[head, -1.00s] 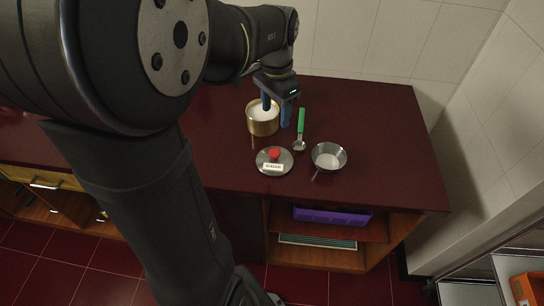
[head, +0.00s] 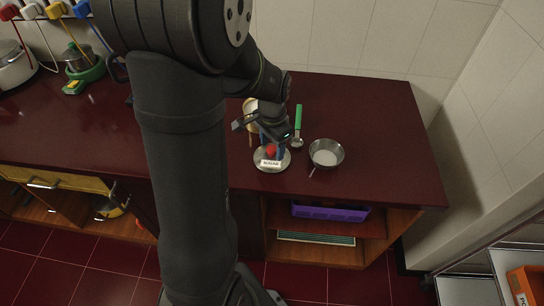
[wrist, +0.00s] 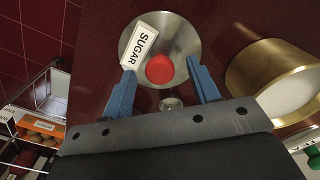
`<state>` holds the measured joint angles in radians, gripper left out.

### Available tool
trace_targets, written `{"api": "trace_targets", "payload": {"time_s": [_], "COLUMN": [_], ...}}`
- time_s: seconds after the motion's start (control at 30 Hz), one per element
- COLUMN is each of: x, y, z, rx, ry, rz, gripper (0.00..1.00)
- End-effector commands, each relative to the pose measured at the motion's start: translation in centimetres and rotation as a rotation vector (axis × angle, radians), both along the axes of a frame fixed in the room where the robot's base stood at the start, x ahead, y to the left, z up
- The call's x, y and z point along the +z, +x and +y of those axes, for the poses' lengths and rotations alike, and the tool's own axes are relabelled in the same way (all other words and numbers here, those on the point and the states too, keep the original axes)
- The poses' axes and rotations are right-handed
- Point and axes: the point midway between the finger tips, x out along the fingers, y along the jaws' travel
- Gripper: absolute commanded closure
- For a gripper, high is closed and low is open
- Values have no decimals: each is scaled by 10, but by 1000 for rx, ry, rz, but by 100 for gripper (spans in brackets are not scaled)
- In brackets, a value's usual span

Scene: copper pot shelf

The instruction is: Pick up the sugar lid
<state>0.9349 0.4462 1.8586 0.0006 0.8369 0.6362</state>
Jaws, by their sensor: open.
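The sugar lid (head: 271,166) is a round steel disc with a red knob and a white label reading SUGAR. It lies flat on the dark red counter. It also shows in the wrist view (wrist: 180,38), with its red knob (wrist: 160,69) between my fingers. My gripper (wrist: 164,84) has its two blue fingers spread apart, one on each side of the knob, with gaps to it. In the head view my gripper (head: 271,147) is right above the lid. A brass pot (wrist: 280,80) with white contents stands beside the lid, partly hidden behind my gripper in the head view.
A steel bowl (head: 326,153) with white contents stands right of the lid. A green-handled scoop (head: 298,125) lies behind it. The right part of the counter (head: 385,140) is clear. A wall closes off the right side.

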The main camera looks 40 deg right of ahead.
Motion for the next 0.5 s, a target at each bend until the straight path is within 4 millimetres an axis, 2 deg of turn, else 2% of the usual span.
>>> {"api": "trace_targets", "payload": {"time_s": [0.27,0.5], "x": [-2,-2], "y": [0,0], "z": [0,0], "rx": [0,0], "ry": [0,0], "rz": [0,0], "gripper": [47,94]}}
